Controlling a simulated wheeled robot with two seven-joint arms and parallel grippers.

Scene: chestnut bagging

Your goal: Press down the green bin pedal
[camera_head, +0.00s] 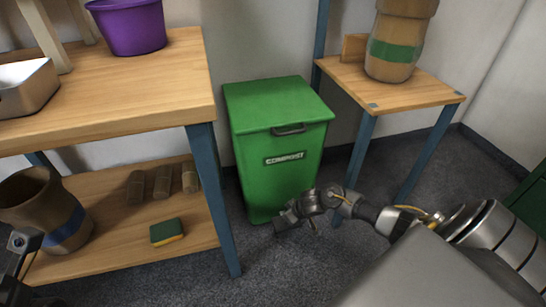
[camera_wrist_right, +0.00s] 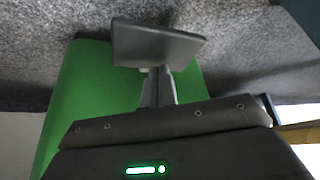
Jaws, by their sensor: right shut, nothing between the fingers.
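The green bin (camera_head: 278,155), labelled COMPOST, stands upright on the floor between two tables with its lid down. In the right wrist view the bin (camera_wrist_right: 75,100) fills the area behind my gripper. A flat grey plate, apparently the pedal (camera_wrist_right: 158,43), shows at the bin's base. My right gripper (camera_wrist_right: 157,72) is shut and empty, its narrow fingers reaching to the plate's edge; I cannot tell whether they touch. In the head view my right gripper (camera_head: 290,218) is low at the bin's front, and the pedal cannot be made out. My left gripper (camera_head: 18,250) is partly visible at the left edge.
A wooden table (camera_head: 150,95) at left holds a purple tub (camera_head: 128,25) and a metal tray (camera_head: 25,88). Its lower shelf holds a sponge (camera_head: 166,232) and a brown pot (camera_head: 45,210). A small table (camera_head: 395,92) at right holds a banded container (camera_head: 395,45).

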